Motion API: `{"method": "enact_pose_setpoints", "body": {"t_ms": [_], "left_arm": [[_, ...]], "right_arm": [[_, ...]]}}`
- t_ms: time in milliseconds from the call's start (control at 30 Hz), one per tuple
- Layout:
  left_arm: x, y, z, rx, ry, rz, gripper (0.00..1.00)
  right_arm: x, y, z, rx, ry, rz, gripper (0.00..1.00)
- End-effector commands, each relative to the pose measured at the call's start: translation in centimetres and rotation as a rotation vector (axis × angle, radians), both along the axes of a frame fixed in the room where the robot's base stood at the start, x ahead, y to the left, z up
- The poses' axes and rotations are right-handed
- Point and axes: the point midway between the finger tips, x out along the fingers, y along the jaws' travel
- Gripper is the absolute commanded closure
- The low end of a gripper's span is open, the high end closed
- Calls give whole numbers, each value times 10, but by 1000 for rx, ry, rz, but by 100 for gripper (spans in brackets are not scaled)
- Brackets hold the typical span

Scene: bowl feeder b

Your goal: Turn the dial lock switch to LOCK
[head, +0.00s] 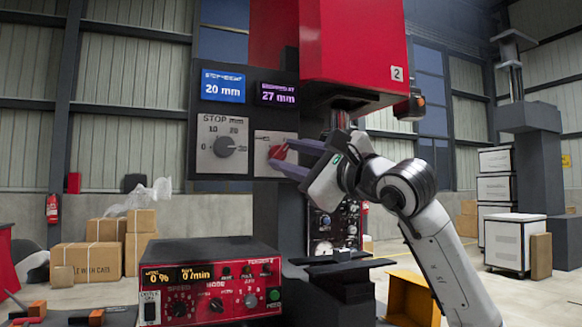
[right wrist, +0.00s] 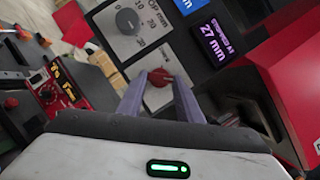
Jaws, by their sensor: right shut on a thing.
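The dial lock switch is a red knob (head: 277,152) on a pale plate (head: 263,139) on the dark panel, right of the grey STOP dial (head: 224,146). The red knob also shows in the right wrist view (right wrist: 160,77), between the fingertips. My right gripper (head: 283,157) reaches in from the right and is shut on the red knob, one finger on each side; it also shows in the right wrist view (right wrist: 158,88). The plate's lettering is too small or covered, so I cannot read which way the knob points. My left gripper is not in view.
A blue display (head: 223,87) reads 20 mm and a purple one (head: 277,94) reads 27 mm. The red machine head (head: 353,45) is above my right arm. A red control box (head: 210,285) stands below the panel. Cardboard boxes (head: 90,258) are behind at left.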

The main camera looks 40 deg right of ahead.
Motion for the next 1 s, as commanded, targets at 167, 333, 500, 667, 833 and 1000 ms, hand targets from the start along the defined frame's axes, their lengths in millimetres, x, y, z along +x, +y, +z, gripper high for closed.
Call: {"method": "enact_pose_setpoints", "body": {"t_ms": [167,333,500,667,833,1000], "left_arm": [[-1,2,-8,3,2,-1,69],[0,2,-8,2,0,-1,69],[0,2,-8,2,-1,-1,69],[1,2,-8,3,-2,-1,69],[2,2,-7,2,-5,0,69],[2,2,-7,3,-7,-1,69]], "right_arm": [[1,1,-3,56,-10,-1,90],[1,1,-2,79,-14,-1,90],[1,0,-2,85,-16,-1,90],[1,1,-2,85,-15,-1,90],[1,1,-2,85,-15,-1,53],[1,1,-2,84,-17,-1,49]]}}
